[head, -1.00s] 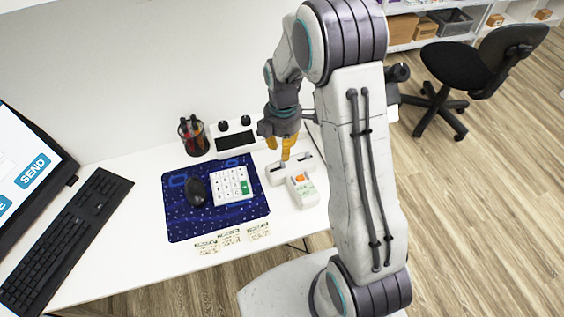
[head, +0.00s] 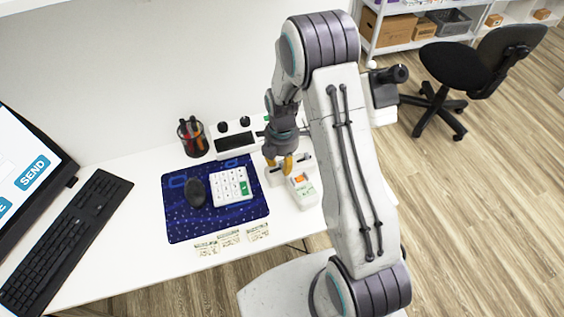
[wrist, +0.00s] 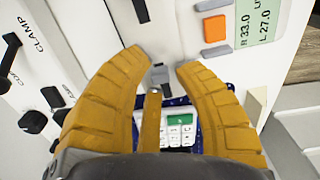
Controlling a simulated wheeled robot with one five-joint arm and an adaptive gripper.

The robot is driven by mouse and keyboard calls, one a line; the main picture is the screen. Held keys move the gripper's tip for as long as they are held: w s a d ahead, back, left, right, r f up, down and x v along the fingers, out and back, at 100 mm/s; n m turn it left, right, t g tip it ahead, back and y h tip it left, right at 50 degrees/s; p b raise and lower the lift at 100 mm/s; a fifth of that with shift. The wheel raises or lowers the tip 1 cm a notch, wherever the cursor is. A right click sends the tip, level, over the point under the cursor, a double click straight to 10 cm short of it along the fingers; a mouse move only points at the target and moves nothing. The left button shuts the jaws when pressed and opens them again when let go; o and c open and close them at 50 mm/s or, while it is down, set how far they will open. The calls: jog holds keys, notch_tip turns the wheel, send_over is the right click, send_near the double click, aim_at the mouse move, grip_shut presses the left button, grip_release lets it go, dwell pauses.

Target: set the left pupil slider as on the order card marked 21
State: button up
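My gripper (wrist: 168,64) is open. A dark slot shows beyond the knob. In the head view my gripper (head: 280,166) is low over the white slider unit (head: 275,178), hiding part of it. The readout (wrist: 256,25) shows R 33.0 and L 27.0. Small order cards (head: 207,247), (head: 229,237), (head: 258,231) lie at the table's front edge; their print is too small to read.
Beside the readout is an orange button (wrist: 215,28). A white keypad (head: 231,187) and a black mouse (head: 195,191) lie on a blue mat (head: 185,228). A pen cup (head: 193,137) and a knobbed box with a dark screen (head: 235,143) stand behind. A keyboard (head: 65,240) lies left.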

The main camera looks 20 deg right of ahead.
jog(key=shift+f, duration=0.2)
grip_shut()
dwell(0.3)
